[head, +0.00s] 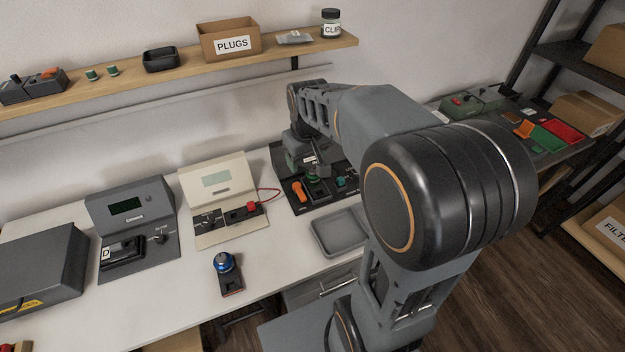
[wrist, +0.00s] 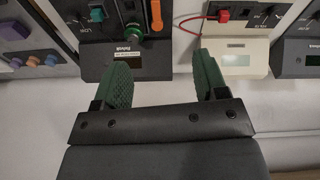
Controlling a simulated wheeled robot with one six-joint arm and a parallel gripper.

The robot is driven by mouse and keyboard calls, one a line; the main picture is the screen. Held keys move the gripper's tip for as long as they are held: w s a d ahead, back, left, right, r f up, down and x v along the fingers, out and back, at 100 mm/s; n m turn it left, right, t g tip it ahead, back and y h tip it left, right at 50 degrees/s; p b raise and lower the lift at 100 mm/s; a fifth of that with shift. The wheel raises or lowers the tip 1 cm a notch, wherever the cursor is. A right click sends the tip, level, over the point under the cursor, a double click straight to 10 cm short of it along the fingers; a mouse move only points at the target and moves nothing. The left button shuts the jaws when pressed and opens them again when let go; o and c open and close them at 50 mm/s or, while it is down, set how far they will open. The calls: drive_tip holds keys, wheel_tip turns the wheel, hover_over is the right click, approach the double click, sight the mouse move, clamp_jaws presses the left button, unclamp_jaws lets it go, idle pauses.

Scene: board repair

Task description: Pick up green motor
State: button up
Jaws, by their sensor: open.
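A green round part with a dark shaft (wrist: 134,30), which looks like the green motor, sits on the dark panel (wrist: 113,68) in the wrist view. In the head view it shows as a green patch (head: 314,180) under my gripper (head: 312,166), partly covered. In the wrist view my gripper (wrist: 163,78) has two green ribbed fingers spread apart with nothing between them. The green part lies beyond the fingertips, a little left of their middle, and I see no contact.
An orange handle (head: 298,191) and a teal knob (head: 341,182) flank the green part. A beige unit (head: 215,182) with a red plug stands to the left. A grey tray (head: 340,232) lies in front.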

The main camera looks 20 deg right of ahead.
drive_tip(key=w+d+f+g, duration=0.1)
drive_tip(key=w+d+f, duration=0.2)
drive_tip(key=w, duration=0.3)
drive_tip(key=n, duration=0.1)
hover_over(314, 170)
drive_tip(key=s, duration=0.1)
wheel_tip(314, 170, down, 5)
drive_tip(key=shift+n+g, duration=0.3)
drive_tip(key=shift+g, duration=0.2)
drive_tip(key=f, duration=0.5)
drive_tip(key=f+p, duration=0.1)
drive_tip(key=f, duration=0.2)
drive_tip(key=shift+w+a+f, duration=0.15)
drive_tip(key=shift+w+f, duration=0.1)
drive_tip(key=shift+f, duration=0.1)
drive_tip(key=shift+w+f+p, duration=0.2)
drive_tip(key=shift+f+p, duration=0.5)
drive_tip(key=shift+f, duration=2.45)
drive_tip(key=shift+c, duration=0.4)
drive_tip(key=c, duration=0.6)
drive_tip(key=shift+r, duration=0.15)
